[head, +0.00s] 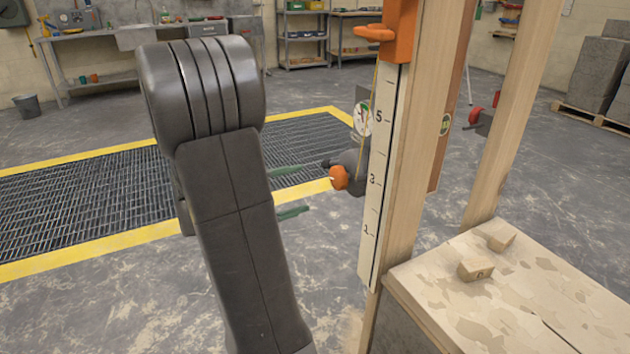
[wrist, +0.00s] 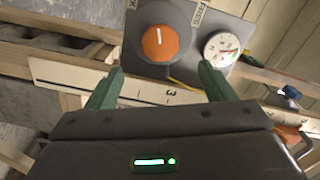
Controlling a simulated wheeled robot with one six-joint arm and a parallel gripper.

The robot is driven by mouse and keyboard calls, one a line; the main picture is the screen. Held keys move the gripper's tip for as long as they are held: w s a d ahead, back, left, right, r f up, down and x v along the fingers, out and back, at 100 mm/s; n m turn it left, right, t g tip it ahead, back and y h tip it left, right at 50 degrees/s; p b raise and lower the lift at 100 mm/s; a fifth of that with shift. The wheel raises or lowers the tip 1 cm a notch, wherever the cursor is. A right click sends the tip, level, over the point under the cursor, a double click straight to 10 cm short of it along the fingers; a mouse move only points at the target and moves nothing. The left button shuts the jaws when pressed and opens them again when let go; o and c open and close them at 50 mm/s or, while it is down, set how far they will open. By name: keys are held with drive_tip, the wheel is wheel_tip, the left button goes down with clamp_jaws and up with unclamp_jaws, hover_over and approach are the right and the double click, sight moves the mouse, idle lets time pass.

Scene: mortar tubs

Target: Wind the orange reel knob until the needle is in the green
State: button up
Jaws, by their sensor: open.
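The orange reel knob (head: 339,178) sticks out from a dark housing beside the upright numbered scale (head: 376,190). In the wrist view the knob (wrist: 160,43) is face-on, with a white line pointing nearly straight up. The round white gauge (head: 362,118) is above the knob in the head view. In the wrist view the gauge (wrist: 222,47) is to its right, with some green on its face; its needle is too small to read surely. My gripper (head: 306,188) is open and empty, its green fingers pointing at the knob, a short gap away. In the wrist view the fingertips (wrist: 161,68) flank the knob, apart from it.
Wooden posts (head: 425,150) stand right of the scale. An orange bracket (head: 398,30) tops the scale. A worn bench top (head: 500,310) with two small wooden blocks is at the lower right. A yellow-edged floor grating (head: 90,190) lies left, behind my arm.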

drive_tip(key=shift+v, duration=1.85)
drive_tip(key=shift+r+p, duration=0.1)
drive_tip(key=shift+p, duration=0.35)
